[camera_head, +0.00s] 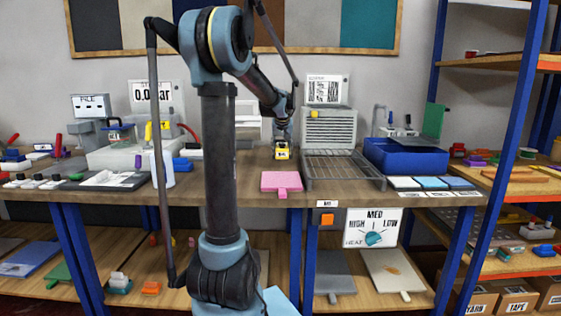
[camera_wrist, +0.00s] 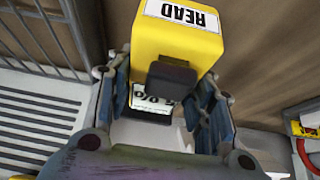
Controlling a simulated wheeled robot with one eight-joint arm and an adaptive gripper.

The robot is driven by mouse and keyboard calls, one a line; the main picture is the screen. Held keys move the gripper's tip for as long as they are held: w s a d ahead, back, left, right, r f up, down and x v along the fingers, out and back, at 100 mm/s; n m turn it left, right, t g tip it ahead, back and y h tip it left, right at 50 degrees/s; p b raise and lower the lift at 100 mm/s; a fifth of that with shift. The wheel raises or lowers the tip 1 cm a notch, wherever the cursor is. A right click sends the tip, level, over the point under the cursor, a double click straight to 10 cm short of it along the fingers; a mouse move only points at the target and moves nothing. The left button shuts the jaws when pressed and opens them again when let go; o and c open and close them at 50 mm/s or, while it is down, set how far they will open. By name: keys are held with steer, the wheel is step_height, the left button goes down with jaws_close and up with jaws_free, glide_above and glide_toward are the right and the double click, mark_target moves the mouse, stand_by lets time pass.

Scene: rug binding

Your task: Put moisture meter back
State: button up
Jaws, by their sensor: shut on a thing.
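The moisture meter is a yellow block with a white READ label (camera_wrist: 180,35) and a dark knob-like part. In the wrist view it sits between the fingers of my gripper (camera_wrist: 165,100), which is shut on it. In the head view the yellow meter (camera_head: 281,153) hangs below my gripper (camera_head: 283,141), over the back middle of the workbench (camera_head: 235,188), just left of a grey wire rack. I cannot tell whether its lower end touches the bench. Part of the meter is hidden by the fingers.
A grey slatted unit (camera_head: 329,130) and wire rack (camera_head: 340,168) stand close right of the meter. A pink pad (camera_head: 281,181) lies in front. A blue bin (camera_head: 405,158) is further right. In the wrist view a red-and-yellow object (camera_wrist: 306,125) shows at the right edge.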

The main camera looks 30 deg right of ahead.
mark_target(283, 149)
steer(key=shift+s+d+f, duration=0.1)
steer(key=shift+f, duration=2.3)
steer(key=o, duration=1.3)
steer(key=v, duration=1.2)
